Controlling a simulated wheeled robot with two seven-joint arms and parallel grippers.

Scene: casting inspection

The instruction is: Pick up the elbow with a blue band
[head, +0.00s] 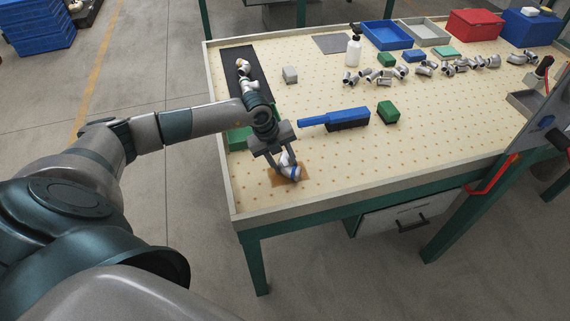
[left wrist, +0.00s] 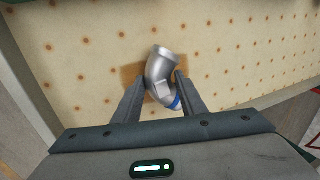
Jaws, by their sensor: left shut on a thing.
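The elbow with a blue band (head: 289,168) is a silvery pipe bend at the near left part of the table. It also shows in the left wrist view (left wrist: 161,68), with its blue band at the lower right end. My left gripper (head: 285,164) points down and is shut on the elbow, with one finger on each side of it. The left wrist view shows both fingers (left wrist: 160,88) against it. A brown square patch (head: 300,179) lies under the elbow. I cannot tell whether the elbow touches it. My right gripper is not in view.
A blue-handled brush (head: 335,119) and a green block (head: 388,112) lie right of the gripper. Several other pipe fittings (head: 385,75) stand in the back, near a white bottle (head: 353,50) and a blue tray (head: 386,34). A raised rim (head: 340,201) edges the table. The front right surface is clear.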

